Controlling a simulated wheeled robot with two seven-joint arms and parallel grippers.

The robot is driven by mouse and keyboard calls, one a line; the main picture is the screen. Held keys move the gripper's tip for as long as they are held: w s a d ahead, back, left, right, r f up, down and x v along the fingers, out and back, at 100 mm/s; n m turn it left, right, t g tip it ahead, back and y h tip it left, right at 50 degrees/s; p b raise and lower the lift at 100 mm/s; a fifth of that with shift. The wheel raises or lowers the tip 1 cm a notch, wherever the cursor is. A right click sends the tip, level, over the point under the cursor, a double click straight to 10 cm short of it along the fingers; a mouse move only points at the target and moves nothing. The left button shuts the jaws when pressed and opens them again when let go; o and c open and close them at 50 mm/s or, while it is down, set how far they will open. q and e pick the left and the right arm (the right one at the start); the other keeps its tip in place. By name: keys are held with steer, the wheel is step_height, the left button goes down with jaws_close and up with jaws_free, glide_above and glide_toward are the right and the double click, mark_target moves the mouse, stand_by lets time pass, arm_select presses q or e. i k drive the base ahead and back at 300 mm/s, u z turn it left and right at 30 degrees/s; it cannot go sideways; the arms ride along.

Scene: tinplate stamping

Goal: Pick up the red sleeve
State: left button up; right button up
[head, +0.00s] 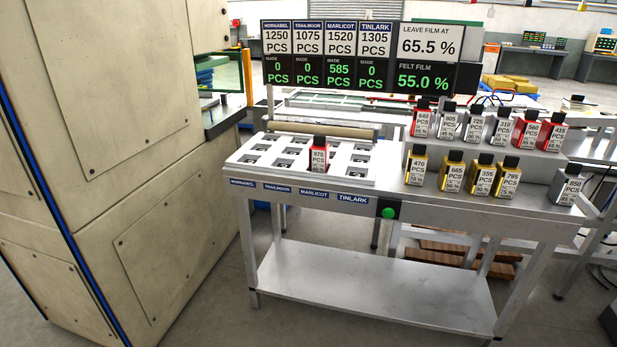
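Several red sleeves with black caps and white labels are in the head view. One red sleeve marked 975 PCS (319,157) stands upright in the white slotted tray (236,160), in its front-middle part. A red sleeve marked 640 (421,121) stands at the left end of the back row on the right side of the bench. Two more, a red sleeve (531,134) and a red sleeve marked 415 (553,138), stand at that row's right end. Neither of my grippers is in view.
Silver sleeves (474,127) fill the middle of the back row. Gold sleeves (451,174) stand in front, and a silver sleeve marked 850 (567,187) near the right edge. A roller (320,130) lies behind the tray. A sign board (360,55) rises at the back. A large beige machine (120,150) stands left.

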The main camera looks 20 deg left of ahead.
mark_target(319, 152)
steer(key=u, duration=0.85)
steer(key=i, duration=0.3)
steer(key=u, duration=1)
steer(key=i, duration=1.3)
steer(key=z, duration=0.5)
steer(key=i, duration=1.05)
steer(key=z, duration=1.4)
steer(key=i, duration=0.2)
steer(key=z, duration=0.1)
